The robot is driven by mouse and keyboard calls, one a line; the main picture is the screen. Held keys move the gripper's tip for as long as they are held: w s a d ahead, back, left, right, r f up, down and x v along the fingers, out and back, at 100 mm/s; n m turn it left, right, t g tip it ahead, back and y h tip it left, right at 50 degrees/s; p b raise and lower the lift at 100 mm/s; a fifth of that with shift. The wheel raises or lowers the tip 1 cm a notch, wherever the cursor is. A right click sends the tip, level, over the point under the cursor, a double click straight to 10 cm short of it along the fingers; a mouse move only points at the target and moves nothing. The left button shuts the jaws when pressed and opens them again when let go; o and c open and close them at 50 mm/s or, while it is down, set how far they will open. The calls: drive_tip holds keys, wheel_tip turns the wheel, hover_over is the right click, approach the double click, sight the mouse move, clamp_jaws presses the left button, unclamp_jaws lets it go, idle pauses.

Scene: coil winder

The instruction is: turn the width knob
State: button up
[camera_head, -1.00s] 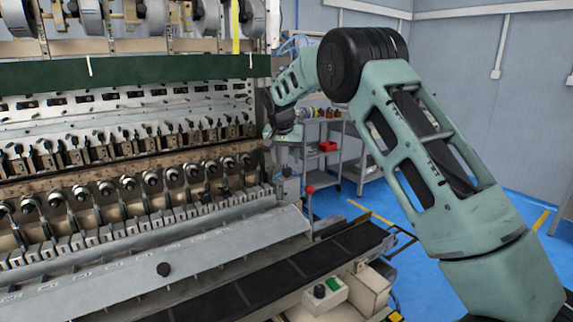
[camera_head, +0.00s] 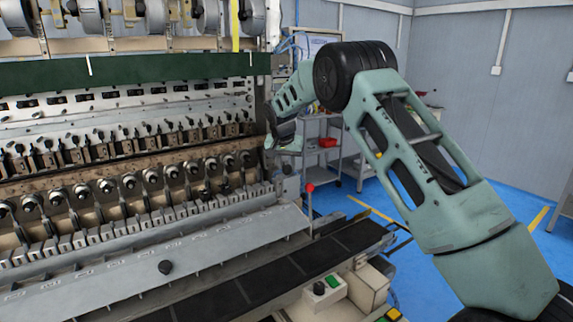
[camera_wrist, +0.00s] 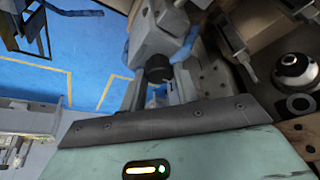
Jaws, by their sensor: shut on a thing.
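In the wrist view, a dark round knob (camera_wrist: 158,70) sits on a grey block (camera_wrist: 158,32) at the machine, and I take it for the width knob. The knob's markings and angle cannot be read. In the head view my wrist is at the right end of the coil winder (camera_head: 120,225); the fingertips and the held knob do not show clearly there.
In the wrist view a round metal fitting (camera_wrist: 293,65) stands at the right. In the head view a red ball-topped lever (camera_head: 310,187), a dark belt (camera_head: 345,237) and a green-button box (camera_head: 325,290) lie below my arm. Shelves (camera_head: 325,150) stand behind on the blue floor.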

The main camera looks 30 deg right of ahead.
drive_tip(key=shift+n, duration=0.4)
drive_tip(key=n+y, duration=0.1)
drive_tip(key=n, duration=0.1)
drive_tip(key=n+t, duration=0.1)
drive_tip(key=n, duration=0.1)
drive_tip(key=shift+s+d+y, duration=0.1)
drive_tip(key=shift+d+y, duration=0.1)
drive_tip(key=shift+y, duration=0.2)
drive_tip(key=shift+n+y+p, duration=0.8)
drive_tip(key=shift+n, duration=1.7)
drive_tip(key=o, duration=1)
drive_tip(key=b+v, duration=0.3)
drive_tip(key=v, duration=1.4)
drive_tip(key=shift+s+d+r, duration=0.1)
drive_tip(key=shift+s+d, duration=0.05)
drive_tip(key=shift+s, duration=0.1)
